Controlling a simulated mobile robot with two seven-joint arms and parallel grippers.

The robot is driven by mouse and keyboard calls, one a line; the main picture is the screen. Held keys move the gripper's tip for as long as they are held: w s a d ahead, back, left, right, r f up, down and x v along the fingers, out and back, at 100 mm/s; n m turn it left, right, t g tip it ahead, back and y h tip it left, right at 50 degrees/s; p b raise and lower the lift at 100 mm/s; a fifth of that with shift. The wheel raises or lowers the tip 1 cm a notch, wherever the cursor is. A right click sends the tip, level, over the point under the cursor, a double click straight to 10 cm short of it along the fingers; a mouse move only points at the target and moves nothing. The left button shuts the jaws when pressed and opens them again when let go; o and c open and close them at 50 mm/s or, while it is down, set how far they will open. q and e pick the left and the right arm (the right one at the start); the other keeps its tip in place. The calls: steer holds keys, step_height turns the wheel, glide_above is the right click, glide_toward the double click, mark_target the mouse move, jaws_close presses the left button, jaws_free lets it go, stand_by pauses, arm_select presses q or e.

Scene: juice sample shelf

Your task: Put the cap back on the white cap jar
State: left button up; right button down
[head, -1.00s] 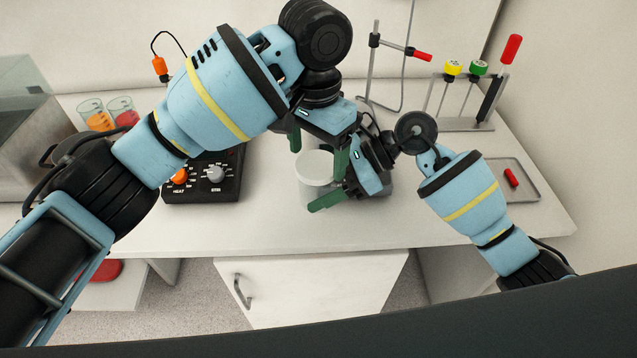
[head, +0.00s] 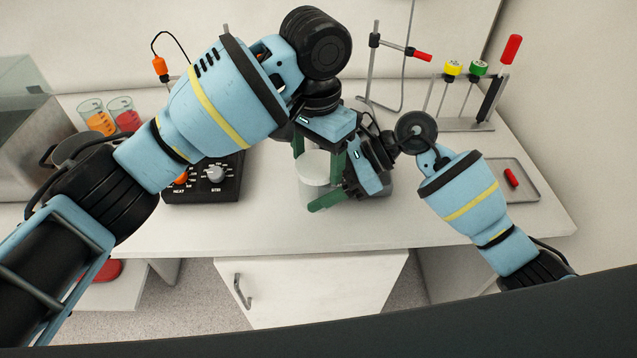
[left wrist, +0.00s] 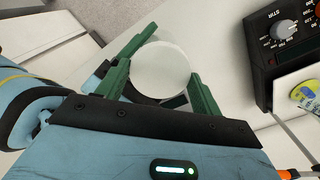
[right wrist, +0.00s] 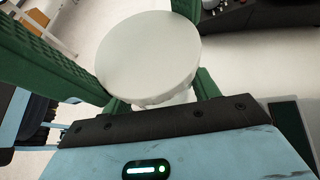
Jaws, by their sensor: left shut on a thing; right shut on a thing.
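The jar's white round cap (head: 314,167) is at the middle of the bench in the head view. It fills the middle of the right wrist view (right wrist: 148,55) and shows as a pale disc in the left wrist view (left wrist: 160,70). My left gripper (head: 317,157) comes from above and is shut on the cap, a green finger on each side. The pale jar body (head: 307,193) is below the cap and largely hidden. My right gripper (head: 326,186) is low at the right and shut on the jar. Whether the cap touches the rim I cannot tell.
A black hotplate with dials (head: 225,180) stands close left of the jar. Behind is a metal stand (head: 374,70); at the right are a rack with coloured tools (head: 465,124) and a tray (head: 525,185). Beakers (head: 97,117) stand far left. The front bench is clear.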

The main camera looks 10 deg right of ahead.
arm_select(q)
steer(key=shift+m, duration=0.7)
steer(key=o, duration=1.1)
steer(key=shift+r, duration=0.15)
steer(key=shift+r, duration=2.1)
steer(key=shift+c, duration=0.2)
steer(key=shift+r+m, duration=1.5)
steer(key=shift+r, duration=0.25)
steer(key=shift+f, duration=4)
